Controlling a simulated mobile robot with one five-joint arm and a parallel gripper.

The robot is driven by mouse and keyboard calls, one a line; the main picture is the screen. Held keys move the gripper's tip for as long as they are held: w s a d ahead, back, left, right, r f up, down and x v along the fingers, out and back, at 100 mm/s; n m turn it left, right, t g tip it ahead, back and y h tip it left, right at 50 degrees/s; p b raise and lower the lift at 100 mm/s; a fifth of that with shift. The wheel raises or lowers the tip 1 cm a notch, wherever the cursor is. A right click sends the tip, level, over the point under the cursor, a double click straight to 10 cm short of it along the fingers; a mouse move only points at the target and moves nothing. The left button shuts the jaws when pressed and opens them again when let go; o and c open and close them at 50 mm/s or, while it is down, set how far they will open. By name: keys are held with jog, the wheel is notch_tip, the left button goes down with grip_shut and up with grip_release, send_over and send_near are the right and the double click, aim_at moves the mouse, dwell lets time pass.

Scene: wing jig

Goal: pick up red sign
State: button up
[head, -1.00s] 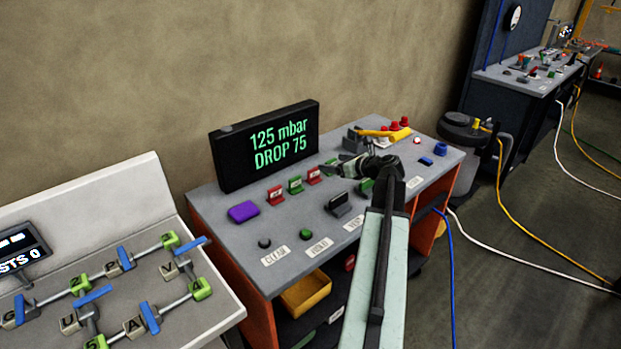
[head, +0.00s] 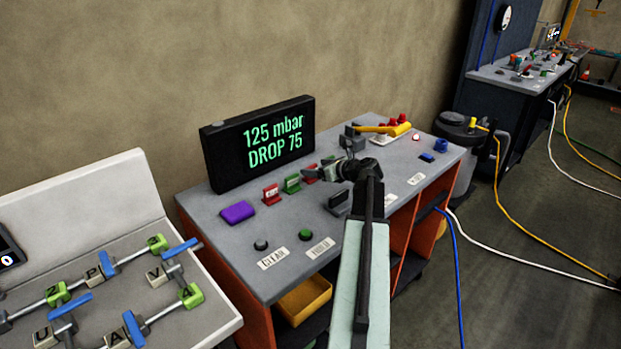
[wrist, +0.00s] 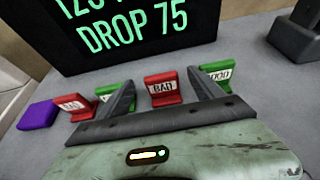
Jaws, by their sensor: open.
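Two red signs and two green signs stand in a row on the grey bench top. In the wrist view one red sign (wrist: 163,88), marked BAD, stands ahead of and between the open fingers of my gripper (wrist: 166,92). A second red sign (wrist: 73,107) is at the left, and it also shows in the head view (head: 271,194). Green signs (wrist: 215,76) stand on either side of the middle red sign, partly behind my fingers. In the head view my gripper (head: 326,172) is over the row and partly hides the middle red sign (head: 310,174).
A black display (head: 260,142) reading "125 mbar DROP 75" stands behind the signs. A purple block (head: 237,212) lies to their left. A dark holder (head: 338,203) stands in front. A yellow-handled tool (head: 385,130) is at the back right.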

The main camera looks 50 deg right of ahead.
aim_at(312, 167)
jog(key=b+x, duration=0.1)
jog(key=x, duration=0.3)
jog(key=shift+f, duration=0.15)
jog(key=c, duration=1.4)
jog(key=shift+c, duration=0.2)
notch_tip(312, 167, up, 10)
jog(key=p, duration=1)
jog(key=shift+r, duration=0.25)
jog(key=shift+f, duration=0.15)
